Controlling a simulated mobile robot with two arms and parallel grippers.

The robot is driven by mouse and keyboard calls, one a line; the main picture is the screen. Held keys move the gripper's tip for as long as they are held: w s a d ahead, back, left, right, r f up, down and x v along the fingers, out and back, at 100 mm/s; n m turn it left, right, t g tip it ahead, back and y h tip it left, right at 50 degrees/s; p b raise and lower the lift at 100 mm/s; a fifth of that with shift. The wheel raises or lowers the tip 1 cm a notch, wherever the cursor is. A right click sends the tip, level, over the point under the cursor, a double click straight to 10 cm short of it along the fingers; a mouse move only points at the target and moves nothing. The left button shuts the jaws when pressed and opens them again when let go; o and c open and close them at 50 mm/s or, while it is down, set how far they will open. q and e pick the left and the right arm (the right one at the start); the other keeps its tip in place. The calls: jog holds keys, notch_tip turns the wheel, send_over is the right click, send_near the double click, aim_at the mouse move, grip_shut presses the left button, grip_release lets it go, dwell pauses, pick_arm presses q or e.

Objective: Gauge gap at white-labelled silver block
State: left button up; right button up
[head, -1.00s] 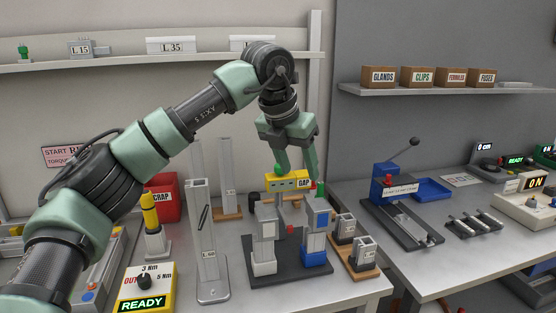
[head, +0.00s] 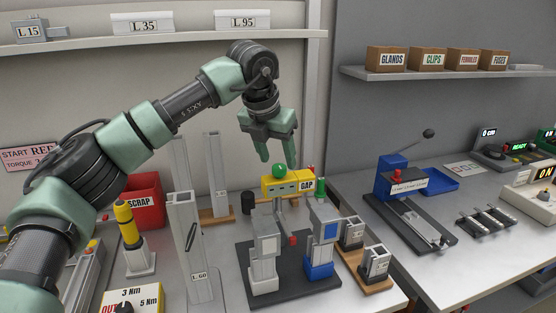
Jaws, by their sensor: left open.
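The silver block with a white label (head: 267,246) stands on a white base at the left of a dark fixture plate (head: 289,284). A similar silver block with a blue label (head: 325,230) stands on a blue base at the right. A small red part (head: 292,240) shows in the gap between them. Behind them is a yellow gauge (head: 278,188) marked GAP, with a green ball (head: 279,170) on top. My left gripper (head: 278,164) is open and empty, pointing down just above the green ball, its fingertips to either side. My right gripper is not in view.
Tall silver posts (head: 190,245) stand left of the fixture, near a yellow-topped stand (head: 130,238) and a red SCRAP bin (head: 140,190). Small silver blocks sit on a wooden board (head: 378,284) at right. A blue clamp press (head: 392,175) is on the right-hand bench.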

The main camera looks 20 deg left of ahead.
pick_arm(q)
jog(key=shift+x, duration=1.15)
jog(key=shift+w+a+f, duration=0.15)
jog(key=shift+f, duration=0.05)
grip_shut()
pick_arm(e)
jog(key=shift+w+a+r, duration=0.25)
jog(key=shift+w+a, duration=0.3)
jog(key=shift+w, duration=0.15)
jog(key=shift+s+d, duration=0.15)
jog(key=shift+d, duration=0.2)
